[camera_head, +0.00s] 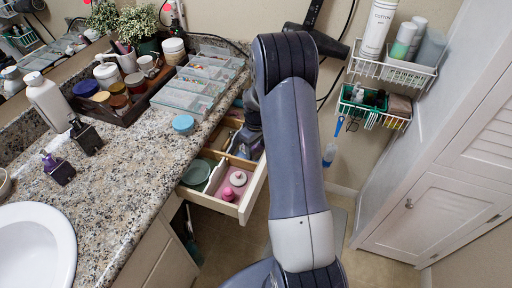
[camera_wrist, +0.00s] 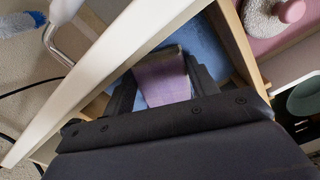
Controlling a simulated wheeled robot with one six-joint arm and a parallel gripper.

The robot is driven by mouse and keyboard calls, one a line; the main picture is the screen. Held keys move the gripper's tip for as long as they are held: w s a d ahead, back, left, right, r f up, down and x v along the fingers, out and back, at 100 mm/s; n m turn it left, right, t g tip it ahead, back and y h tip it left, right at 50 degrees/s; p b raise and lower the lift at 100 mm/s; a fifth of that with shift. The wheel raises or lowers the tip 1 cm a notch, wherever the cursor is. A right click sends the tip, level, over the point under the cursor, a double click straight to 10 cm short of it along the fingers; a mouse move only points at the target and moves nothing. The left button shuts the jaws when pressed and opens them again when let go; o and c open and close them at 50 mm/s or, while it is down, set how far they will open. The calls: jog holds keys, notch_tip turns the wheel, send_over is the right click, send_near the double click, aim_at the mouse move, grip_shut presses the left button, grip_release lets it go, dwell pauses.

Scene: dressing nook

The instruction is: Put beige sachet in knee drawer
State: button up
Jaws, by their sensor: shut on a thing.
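The knee drawer (camera_head: 247,200) is pulled out below the granite counter, with wooden dividers inside. Its white front edge (camera_wrist: 112,66) crosses the wrist view diagonally. My gripper (camera_wrist: 164,88) points down into a blue-floored compartment, at the drawer's far part in the head view (camera_head: 244,143). I cannot tell whether the packet touches the compartment floor. My arm hides part of the drawer in the head view.
Near compartments hold a green dish (camera_head: 195,173) and pink items (camera_head: 232,184) on a pink floor. Wire baskets (camera_head: 375,112) hang at the right.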

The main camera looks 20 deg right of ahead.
aim_at(256, 149)
jog(key=shift+f, duration=0.25)
jog(key=o, duration=1)
jog(key=shift+r, duration=0.1)
jog(key=shift+o, duration=0.2)
notch_tip(256, 149, up, 12)
jog(key=p, duration=0.1)
jog(key=shift+r, duration=0.2)
